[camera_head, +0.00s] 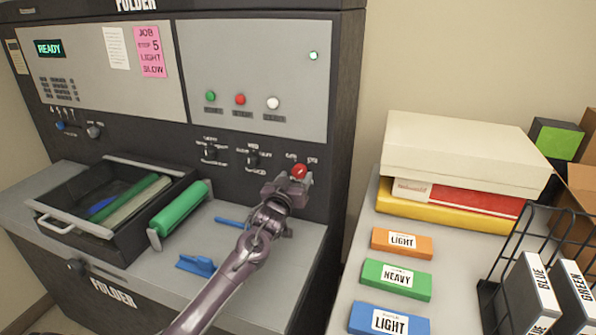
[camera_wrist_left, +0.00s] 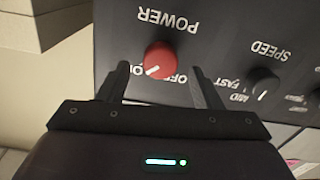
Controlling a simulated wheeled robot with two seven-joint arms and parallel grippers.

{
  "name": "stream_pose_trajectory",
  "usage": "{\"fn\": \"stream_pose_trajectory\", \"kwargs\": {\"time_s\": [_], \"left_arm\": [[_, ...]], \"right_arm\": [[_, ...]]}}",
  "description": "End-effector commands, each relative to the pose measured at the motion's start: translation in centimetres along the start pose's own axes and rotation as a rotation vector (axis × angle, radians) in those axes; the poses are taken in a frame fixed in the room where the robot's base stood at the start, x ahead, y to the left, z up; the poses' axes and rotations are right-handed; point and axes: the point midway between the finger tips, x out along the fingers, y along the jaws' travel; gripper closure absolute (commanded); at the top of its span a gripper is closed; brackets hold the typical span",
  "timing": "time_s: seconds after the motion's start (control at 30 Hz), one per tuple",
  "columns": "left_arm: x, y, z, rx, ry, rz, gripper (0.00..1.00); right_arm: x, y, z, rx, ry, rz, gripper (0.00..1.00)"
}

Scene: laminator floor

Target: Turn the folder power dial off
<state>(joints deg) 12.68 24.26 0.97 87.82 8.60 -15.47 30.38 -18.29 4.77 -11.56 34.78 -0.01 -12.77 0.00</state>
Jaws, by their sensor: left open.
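The red power dial (camera_head: 299,171) sits at the right end of the folder's lower control row. In the left wrist view the dial (camera_wrist_left: 160,58) appears upside down under the word POWER, and its white mark points down-left toward the ON label. My left gripper (camera_head: 293,183) is at the dial. Its two dark fingers are open on either side of the dial in the wrist view, with a visible gap to each side; I cannot tell how deep they reach. The gripper partly hides the dial's lower part in the head view. My right gripper is not in view.
The speed knob (camera_wrist_left: 263,83) is beside the power dial. Above are green, red and white buttons (camera_head: 272,103) and a READY display (camera_head: 49,48). A dark tray (camera_head: 75,227) and green roller (camera_head: 178,210) lie left. A side table holds labelled boxes (camera_head: 396,279) and a wire rack (camera_head: 490,290).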

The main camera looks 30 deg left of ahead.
Motion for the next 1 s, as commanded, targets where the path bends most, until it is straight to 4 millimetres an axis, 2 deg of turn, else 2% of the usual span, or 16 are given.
{"fn": "stream_pose_trajectory", "kwargs": {"time_s": [0.13, 0.33, 0.57, 0.67, 0.9, 1.0], "left_arm": [[1.8, 0.0, -0.1, 0.0, 0.0, -0.001, 0.41], [2.8, 0.1, 0.0, 0.0, -0.001, 0.001, 0.41], [2.9, 0.0, 0.1, 0.0, -0.001, 0.001, 0.41], [2.9, 0.0, 0.1, 0.0, -0.001, 0.001, 0.51], [2.9, 0.0, 0.1, 0.0, -0.001, 0.0, 0.83], [2.8, 0.0, 0.1, -0.001, -0.001, 0.0, 0.85]], "right_arm": [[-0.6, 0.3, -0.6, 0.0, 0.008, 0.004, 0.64], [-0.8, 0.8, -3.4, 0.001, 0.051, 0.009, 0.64], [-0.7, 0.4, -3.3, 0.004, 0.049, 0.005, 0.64], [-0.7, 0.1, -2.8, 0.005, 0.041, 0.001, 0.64], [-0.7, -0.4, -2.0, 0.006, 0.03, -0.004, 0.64], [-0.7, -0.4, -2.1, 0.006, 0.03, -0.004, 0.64]]}}
